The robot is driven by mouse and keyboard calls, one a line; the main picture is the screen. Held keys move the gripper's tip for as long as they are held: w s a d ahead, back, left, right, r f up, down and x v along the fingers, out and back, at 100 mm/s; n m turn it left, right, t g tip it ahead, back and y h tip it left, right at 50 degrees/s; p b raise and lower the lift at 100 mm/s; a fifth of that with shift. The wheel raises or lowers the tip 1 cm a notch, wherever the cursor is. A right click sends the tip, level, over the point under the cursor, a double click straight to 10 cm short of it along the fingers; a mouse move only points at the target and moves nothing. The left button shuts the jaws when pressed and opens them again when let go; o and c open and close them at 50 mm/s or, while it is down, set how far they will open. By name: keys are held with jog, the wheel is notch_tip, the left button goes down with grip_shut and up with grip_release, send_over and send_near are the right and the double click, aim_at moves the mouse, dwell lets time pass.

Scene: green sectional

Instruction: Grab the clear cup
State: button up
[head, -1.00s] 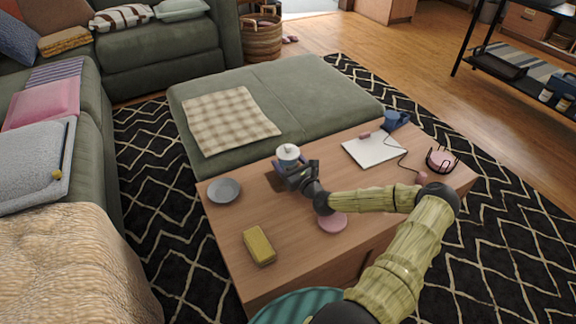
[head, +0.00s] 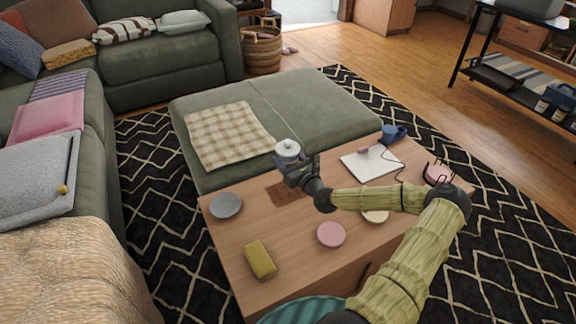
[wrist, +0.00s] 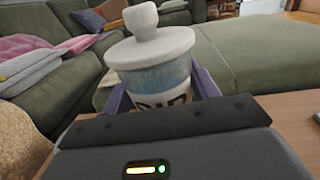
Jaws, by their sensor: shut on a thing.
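The cup (head: 287,151) is a small clear, bluish jar-like vessel with a white knobbed lid and dark lettering. It also fills the middle of the wrist view (wrist: 160,75), upright between purple fingers. My gripper (head: 290,165) is shut on the cup and holds it raised above the back edge of the wooden coffee table (head: 225,248). The cup's lower part is hidden by my gripper.
On the table are a grey dish (head: 226,206), a yellow sponge-like block (head: 260,260), a pink disc (head: 331,234), a notebook (head: 370,162), a blue mug (head: 394,133) and a wire holder (head: 438,173). A green ottoman (head: 320,110) stands behind.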

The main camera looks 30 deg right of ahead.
jog(key=shift+r, duration=0.8)
